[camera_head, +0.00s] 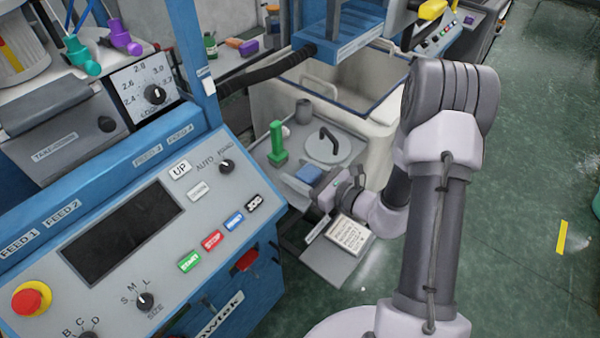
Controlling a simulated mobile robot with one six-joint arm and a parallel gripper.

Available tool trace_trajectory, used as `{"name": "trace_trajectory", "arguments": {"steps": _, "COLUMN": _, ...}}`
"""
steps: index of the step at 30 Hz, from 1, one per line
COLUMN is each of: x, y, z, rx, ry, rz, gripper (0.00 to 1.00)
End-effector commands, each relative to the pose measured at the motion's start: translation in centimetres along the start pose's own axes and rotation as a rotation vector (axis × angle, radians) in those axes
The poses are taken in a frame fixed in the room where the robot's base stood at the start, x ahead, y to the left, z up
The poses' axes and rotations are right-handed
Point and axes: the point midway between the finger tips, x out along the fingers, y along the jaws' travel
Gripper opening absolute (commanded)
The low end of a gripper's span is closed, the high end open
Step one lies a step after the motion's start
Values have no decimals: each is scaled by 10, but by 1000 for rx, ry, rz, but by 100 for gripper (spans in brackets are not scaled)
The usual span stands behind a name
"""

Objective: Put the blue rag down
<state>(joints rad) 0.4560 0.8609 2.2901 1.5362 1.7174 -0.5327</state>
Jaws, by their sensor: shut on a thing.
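The blue rag (309,173) shows as a small blue patch over the grey work surface (268,158), left of the lidded round opening. My gripper (317,187) reaches in from the right and is shut on the blue rag. My wrist hides part of the gripper and the fingertips are small here. I cannot tell whether the rag touches the surface under it.
A green upright tool (277,143), a grey cup (303,111) and a round lid with a dark handle (328,145) stand close by. A written notepad (349,235) lies below my wrist.

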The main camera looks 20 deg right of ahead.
Motion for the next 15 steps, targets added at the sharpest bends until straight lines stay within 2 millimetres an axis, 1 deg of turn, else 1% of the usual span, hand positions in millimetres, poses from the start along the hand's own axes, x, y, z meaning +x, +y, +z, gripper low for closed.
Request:
{"name": "trace_trajectory", "arguments": {"steps": 1, "x": 0, "y": 0, "z": -3, "rx": 0, "ry": 0, "rz": 0, "gripper": 24}}
{"name": "trace_trajectory", "arguments": {"steps": 2, "x": 0, "y": 0, "z": -3, "rx": 0, "ry": 0, "rz": 0, "gripper": 58}}
{"name": "trace_trajectory", "arguments": {"steps": 3, "x": 0, "y": 0, "z": -2, "rx": 0, "ry": 0, "rz": 0, "gripper": 66}}
{"name": "trace_trajectory", "arguments": {"steps": 5, "x": 0, "y": 0, "z": -2, "rx": 0, "ry": 0, "rz": 0, "gripper": 77}}
{"name": "trace_trajectory", "arguments": {"steps": 13, "x": 0, "y": 0, "z": -2, "rx": 0, "ry": 0, "rz": 0, "gripper": 78}}
{"name": "trace_trajectory", "arguments": {"steps": 15, "x": 0, "y": 0, "z": 1, "rx": 0, "ry": 0, "rz": 0, "gripper": 78}}
